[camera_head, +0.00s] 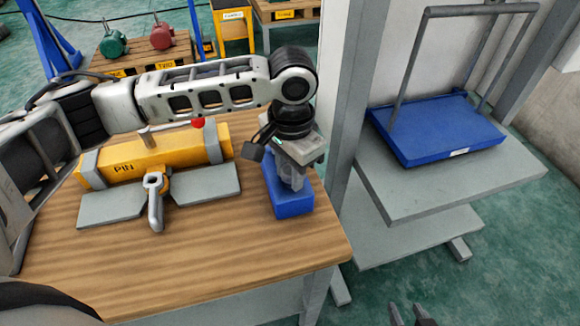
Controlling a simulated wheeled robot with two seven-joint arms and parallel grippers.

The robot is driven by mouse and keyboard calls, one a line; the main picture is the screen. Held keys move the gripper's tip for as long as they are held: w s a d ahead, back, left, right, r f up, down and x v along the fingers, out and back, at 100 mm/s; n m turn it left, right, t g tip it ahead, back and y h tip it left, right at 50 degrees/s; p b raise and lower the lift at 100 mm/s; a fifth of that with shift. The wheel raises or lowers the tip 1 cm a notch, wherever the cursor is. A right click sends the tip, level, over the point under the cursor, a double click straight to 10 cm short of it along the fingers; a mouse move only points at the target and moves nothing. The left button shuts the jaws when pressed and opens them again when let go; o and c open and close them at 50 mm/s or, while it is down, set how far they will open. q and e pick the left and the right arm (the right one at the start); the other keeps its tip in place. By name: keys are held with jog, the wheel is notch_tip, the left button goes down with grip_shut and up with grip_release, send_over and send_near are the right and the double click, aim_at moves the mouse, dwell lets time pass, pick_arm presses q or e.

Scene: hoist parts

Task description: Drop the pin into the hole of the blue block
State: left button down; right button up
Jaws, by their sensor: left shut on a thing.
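The blue block (292,205) stands on the wooden table near its right edge. My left gripper (291,182) points down right over the block and hides its top and its hole. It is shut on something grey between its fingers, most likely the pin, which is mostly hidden. I cannot tell whether its tip is in the hole. My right gripper (410,317) shows only as two dark fingertips at the bottom edge, apart and with nothing seen between them.
A small red ball (198,122) shows behind. A grey post and a blue-topped cart (440,135) stand right.

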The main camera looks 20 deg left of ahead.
pick_arm(q)
jog(key=c, duration=1)
grip_release()
jog(key=shift+r, duration=0.1)
notch_tip(320, 180, up, 16)
jog(key=shift+w+f, duration=0.1)
jog(key=shift+w, duration=0.05)
